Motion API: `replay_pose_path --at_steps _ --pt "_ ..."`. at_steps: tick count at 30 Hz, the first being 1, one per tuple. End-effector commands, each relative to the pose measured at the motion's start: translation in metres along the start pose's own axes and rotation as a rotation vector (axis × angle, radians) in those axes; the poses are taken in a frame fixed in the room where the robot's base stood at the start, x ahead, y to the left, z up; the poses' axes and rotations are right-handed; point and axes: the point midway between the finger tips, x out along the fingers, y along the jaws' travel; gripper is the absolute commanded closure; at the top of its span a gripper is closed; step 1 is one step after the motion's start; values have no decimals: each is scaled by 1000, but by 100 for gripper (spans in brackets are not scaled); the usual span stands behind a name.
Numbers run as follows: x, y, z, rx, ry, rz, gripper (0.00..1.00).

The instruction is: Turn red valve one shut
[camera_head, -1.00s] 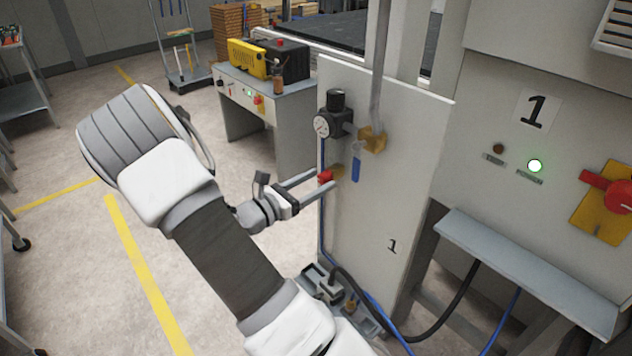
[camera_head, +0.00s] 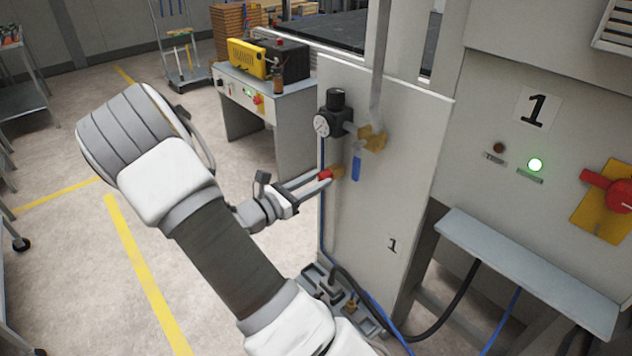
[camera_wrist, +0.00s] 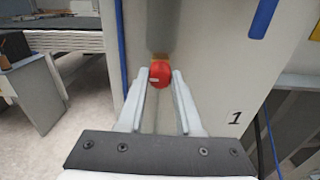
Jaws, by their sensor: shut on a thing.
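The red valve (camera_head: 325,174) sits on a brass fitting (camera_head: 338,172) at the left edge of the white panel (camera_head: 395,205), below the pressure gauge. My gripper (camera_head: 322,178) is shut on the red valve, with one finger on each side. In the wrist view the red valve (camera_wrist: 160,74) shows as a round red shape between the two fingertips (camera_wrist: 160,78). The brass fitting is partly hidden behind it. The panel carries a small number 1.
A gauge with a black regulator (camera_head: 333,115) and a blue-handled valve (camera_head: 357,163) are close above and right of my gripper. A red switch on a yellow plate (camera_head: 610,200) is at the far right.

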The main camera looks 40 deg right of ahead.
Motion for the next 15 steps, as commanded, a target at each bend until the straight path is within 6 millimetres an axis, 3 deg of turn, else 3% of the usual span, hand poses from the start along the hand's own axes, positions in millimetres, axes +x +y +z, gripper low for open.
replay_pose_path --at_steps 15 --pt "0 0 -4 369 0 1 100"
